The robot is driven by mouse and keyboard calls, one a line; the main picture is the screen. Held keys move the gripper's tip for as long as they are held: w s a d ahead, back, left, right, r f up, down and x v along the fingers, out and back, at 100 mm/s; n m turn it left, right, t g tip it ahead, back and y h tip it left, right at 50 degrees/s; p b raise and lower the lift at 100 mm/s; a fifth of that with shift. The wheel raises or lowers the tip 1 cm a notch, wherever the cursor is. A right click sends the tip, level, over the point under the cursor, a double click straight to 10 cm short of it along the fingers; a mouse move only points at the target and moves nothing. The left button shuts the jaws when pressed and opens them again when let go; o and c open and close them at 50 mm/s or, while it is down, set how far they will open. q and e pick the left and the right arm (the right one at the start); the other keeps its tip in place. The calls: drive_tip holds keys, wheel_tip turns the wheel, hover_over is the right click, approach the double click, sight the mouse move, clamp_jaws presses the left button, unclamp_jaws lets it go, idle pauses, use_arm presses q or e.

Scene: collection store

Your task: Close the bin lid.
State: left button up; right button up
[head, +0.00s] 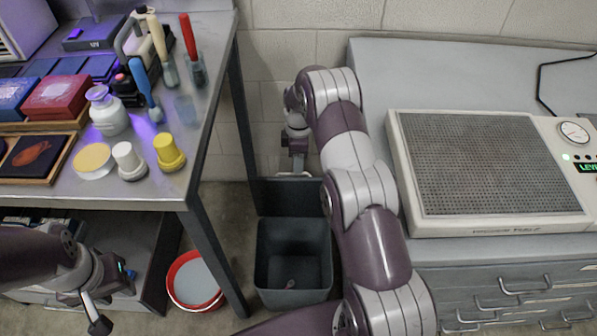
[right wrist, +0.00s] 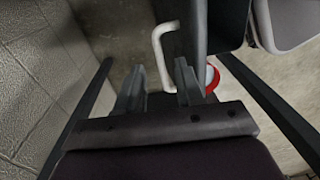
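The dark grey bin (head: 293,262) stands on the floor between the table and the drawer cabinet in the head view. Its lid (head: 285,197) is open, standing up at the back of the bin. A small item lies inside at the bottom. My right gripper (head: 298,160) is just above and behind the lid's top edge. In the right wrist view its two fingers (right wrist: 160,88) are apart, with a white bar handle (right wrist: 158,50) near and partly between them. I cannot tell whether they touch it. My left gripper (head: 98,312) is low at the left, away from the bin; its fingers are unclear.
A red bucket (head: 195,281) stands left of the bin by the table leg. The metal table (head: 150,190) holds bottles, brushes and boxes. A cabinet (head: 500,275) with a grated device (head: 490,165) stands at right. A block wall (head: 290,55) is behind.

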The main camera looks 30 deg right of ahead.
sight(293, 193)
wheel_tip(293, 193, down, 4)
drive_tip(key=shift+a+r, duration=0.1)
drive_tip(key=shift+r, duration=0.05)
drive_tip(key=shift+s, duration=0.1)
clamp_jaws()
idle(1.3)
